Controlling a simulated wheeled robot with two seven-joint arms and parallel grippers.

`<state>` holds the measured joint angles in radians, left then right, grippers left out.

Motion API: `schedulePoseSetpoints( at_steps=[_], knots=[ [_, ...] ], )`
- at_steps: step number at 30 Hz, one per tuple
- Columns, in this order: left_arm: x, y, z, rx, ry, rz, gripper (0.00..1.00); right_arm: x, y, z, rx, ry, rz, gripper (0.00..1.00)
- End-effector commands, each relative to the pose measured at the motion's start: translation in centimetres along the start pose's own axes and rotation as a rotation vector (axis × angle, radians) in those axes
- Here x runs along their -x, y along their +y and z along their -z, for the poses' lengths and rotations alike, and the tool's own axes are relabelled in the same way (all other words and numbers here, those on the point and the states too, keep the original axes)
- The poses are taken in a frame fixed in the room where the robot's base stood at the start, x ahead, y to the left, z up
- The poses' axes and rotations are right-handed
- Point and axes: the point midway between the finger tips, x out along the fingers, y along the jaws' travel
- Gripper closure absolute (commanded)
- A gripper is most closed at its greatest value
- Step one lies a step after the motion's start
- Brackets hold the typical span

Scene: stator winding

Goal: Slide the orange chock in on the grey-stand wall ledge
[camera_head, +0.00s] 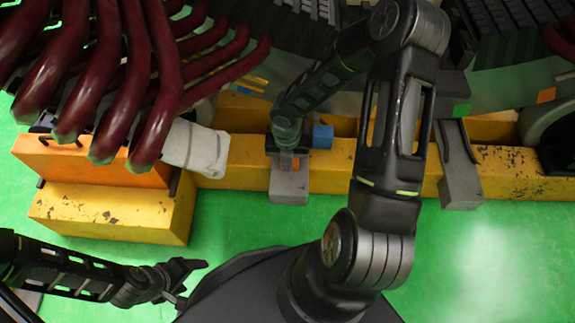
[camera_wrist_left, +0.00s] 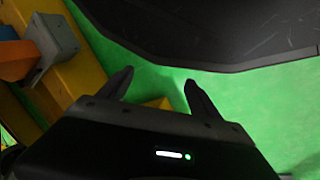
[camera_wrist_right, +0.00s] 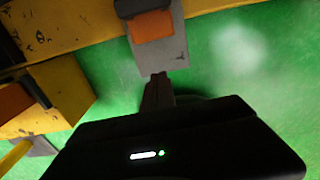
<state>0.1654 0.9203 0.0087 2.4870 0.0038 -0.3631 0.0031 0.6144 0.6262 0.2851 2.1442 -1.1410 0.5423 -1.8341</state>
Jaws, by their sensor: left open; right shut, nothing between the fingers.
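The right wrist view shows the chock (camera_wrist_right: 152,26) against a dark part at the top of the grey stand (camera_wrist_right: 165,55). My right gripper (camera_wrist_right: 158,77) is shut and empty, its tips at the stand's near end and apart from the chock in that view.
A blue block (camera_head: 322,137) is just right of the chock. A second grey stand (camera_head: 460,185) is further right. Dark red coil bars (camera_head: 120,80) and a white wrapped piece (camera_head: 195,148) hang over an orange box (camera_head: 90,160) at left. Green floor (camera_head: 225,225) is clear in front.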

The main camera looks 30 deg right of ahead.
Motion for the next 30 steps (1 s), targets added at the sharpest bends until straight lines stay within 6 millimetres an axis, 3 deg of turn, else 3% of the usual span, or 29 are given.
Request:
schedulePoseSetpoints(
  at_steps=[16, 21, 30],
  knots=[
    [-5.6, -2.1, 0.8, 0.007, 0.030, 0.004, 0.27, -10.1, 0.0, 0.1, -0.002, 0.003, 0.000, 1.00],
    [-5.6, -2.0, 0.9, 0.007, 0.032, 0.004, 0.27, -9.6, 0.0, -2.6, -0.007, -0.002, -0.002, 1.00],
    [-5.9, -2.1, 1.0, 0.007, 0.035, 0.004, 0.27, -9.4, 0.0, -4.0, -0.002, 0.000, 0.000, 1.00]
  ],
)
